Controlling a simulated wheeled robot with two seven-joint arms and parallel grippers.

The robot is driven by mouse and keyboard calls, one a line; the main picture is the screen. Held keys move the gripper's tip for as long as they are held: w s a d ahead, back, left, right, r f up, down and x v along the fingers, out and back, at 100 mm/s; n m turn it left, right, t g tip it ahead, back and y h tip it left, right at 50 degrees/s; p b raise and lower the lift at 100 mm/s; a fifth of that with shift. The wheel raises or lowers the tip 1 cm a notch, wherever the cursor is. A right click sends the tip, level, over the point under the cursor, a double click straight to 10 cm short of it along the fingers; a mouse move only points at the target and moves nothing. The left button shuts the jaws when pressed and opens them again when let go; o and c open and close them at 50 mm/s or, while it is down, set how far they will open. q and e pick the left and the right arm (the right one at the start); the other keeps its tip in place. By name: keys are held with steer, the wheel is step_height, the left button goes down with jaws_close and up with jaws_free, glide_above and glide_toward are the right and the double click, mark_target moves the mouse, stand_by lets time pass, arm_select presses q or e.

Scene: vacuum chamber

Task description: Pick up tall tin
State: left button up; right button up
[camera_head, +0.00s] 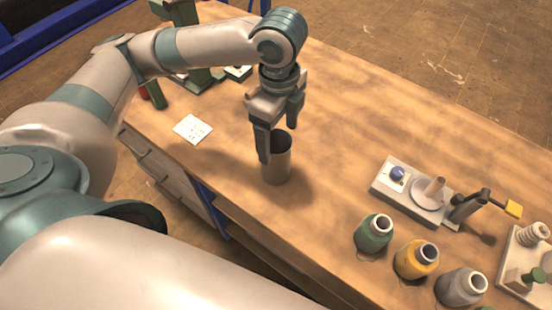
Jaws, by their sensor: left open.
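The tall tin (276,168) is a grey open-topped cylinder standing upright on the wooden workbench. My left gripper (279,142) points down over it with its jaws open. One finger is in front of the tin's left side and the other is behind its far rim. I cannot tell whether either finger touches the tin. The tin's upper left edge is partly hidden by the near finger. My right gripper does not show.
Green (374,233), yellow (416,259) and grey (461,287) bottles stand at the bench's lower right. Behind them is a white device (404,183) with a blue knob. A white paper (192,129) lies left of the tin. The bench's upper middle is clear.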

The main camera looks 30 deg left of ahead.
mark_target(276, 145)
arm_select(q)
steer(key=f, duration=0.1)
steer(key=a+f+p, duration=0.1)
steer(key=f, duration=0.1)
steer(key=shift+w+f, duration=0.15)
steer(key=shift+f, duration=0.15)
steer(key=shift+d+f, duration=0.1)
steer(key=shift+f, duration=0.6)
steer(key=shift+c, duration=0.6)
steer(key=shift+w, duration=0.1)
steer(key=c, duration=1.4)
steer(key=shift+r, duration=0.2)
